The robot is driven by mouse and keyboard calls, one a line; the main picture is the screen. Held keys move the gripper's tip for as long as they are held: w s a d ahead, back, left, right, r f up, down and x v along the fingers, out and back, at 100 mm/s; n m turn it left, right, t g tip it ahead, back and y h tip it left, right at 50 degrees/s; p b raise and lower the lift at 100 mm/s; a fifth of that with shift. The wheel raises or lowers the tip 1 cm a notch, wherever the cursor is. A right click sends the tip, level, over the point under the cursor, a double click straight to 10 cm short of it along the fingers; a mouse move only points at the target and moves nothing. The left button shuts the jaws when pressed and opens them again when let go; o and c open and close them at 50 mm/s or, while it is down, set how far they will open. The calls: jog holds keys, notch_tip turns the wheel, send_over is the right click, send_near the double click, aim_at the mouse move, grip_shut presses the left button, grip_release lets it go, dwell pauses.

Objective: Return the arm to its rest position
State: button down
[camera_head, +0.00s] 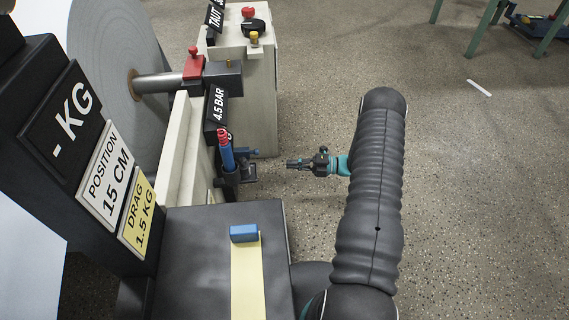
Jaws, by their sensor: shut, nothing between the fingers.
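My arm, in a dark ribbed sleeve, rises from the bottom right of the head view and bends over near the top. My gripper (294,163) sticks out to the left from behind the arm, past a teal wrist part. It is shut and empty. It hangs over open floor, to the right of the machine's small black bracket (248,170), with a gap between them. Part of the wrist is hidden behind the arm.
A paper roll (115,70) on a shaft and a pale machine cabinet (262,95) stand at the left. A blue block (243,233) and a yellow strip (247,285) lie on a dark surface (190,270) below. A blue-and-red tool (226,152) stands upright.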

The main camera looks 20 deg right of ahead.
dwell(0.7)
jog(key=s+a+f+n+g+h, duration=0.1)
jog(key=s+a+f+n+g, duration=0.2)
jog(key=s+n, duration=0.45)
jog(key=s+r+n+g+h, duration=0.3)
jog(key=s+r+n+g, duration=0.15)
jog(key=n, duration=0.55)
jog(key=s+a+r+n+t+h+p, duration=0.1)
jog(key=s+r+n+h, duration=0.3)
jog(key=r, duration=1)
jog(key=s+a+r+n+t+h+p, duration=0.2)
jog(key=s+r+n, duration=0.6)
jog(key=r+n, duration=0.4)
jog(key=s+a+r+n+t+h+p, duration=0.2)
jog(key=s+r+n+h, duration=0.4)
jog(key=r, duration=1.2)
jog(key=shift+s+n+t+p, duration=0.45)
jog(key=shift+n+t+p, duration=0.35)
jog(key=shift+n, duration=0.45)
